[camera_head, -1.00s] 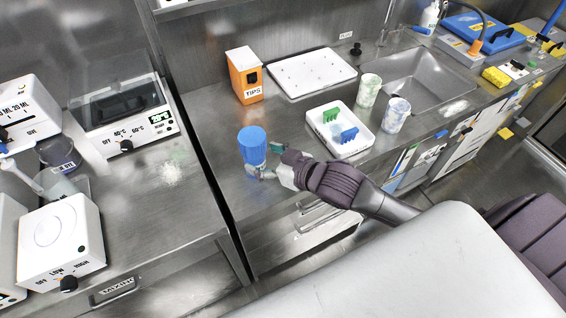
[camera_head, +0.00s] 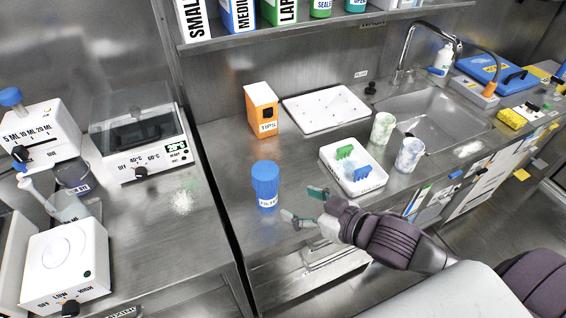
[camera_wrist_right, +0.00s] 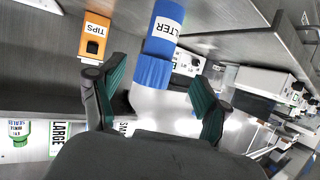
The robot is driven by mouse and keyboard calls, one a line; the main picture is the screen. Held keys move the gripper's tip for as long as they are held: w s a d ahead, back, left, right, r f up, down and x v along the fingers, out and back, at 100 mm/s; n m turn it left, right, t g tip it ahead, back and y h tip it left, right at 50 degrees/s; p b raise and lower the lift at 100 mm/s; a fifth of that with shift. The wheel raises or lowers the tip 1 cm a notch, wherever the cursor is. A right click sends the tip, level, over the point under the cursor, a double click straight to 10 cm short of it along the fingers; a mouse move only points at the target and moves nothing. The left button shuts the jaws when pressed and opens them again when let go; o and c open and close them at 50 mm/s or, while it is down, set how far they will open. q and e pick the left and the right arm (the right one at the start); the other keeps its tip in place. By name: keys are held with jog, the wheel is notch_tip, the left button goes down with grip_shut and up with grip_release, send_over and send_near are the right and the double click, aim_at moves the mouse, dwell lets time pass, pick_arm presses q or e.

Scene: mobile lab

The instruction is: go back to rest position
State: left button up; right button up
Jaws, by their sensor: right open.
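My right gripper (camera_head: 303,206) is open and empty, with its green-padded fingers spread just to the right of a blue-lidded filter bottle (camera_head: 265,186). The bottle stands upright on the steel counter near its front edge, apart from the fingers in the head view. In the right wrist view the open right gripper (camera_wrist_right: 158,95) shows both fingers, and the blue filter bottle (camera_wrist_right: 165,30) appears between and beyond them. My left gripper is not in view.
An orange tips box (camera_head: 262,108) stands behind the bottle. A white tray (camera_head: 335,158) with green and blue pieces and two speckled cups (camera_head: 383,128) stand to the right. Lab devices, including a heater (camera_head: 140,140), are on the left counter. A shelf (camera_head: 330,30) hangs above.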

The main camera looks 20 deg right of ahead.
jog(key=shift+f, duration=0.1)
jog(key=s+d+f+m+g+h, duration=0.1)
jog(key=s+f+m+g+h, duration=0.2)
jog(key=s+f+g+h, duration=0.7)
jog(key=s+f+y, duration=0.2)
jog(key=s+f, duration=0.2)
jog(key=f, duration=1.1)
jog(key=s+f+y, duration=0.3)
jog(key=f, duration=1.2)
jog(key=s+d+f+g, duration=0.1)
jog(key=s+d+f, duration=0.2)
jog(key=s+f, duration=1.1)
jog(key=shift+s+n, duration=0.3)
jog(key=shift+s, duration=0.8)
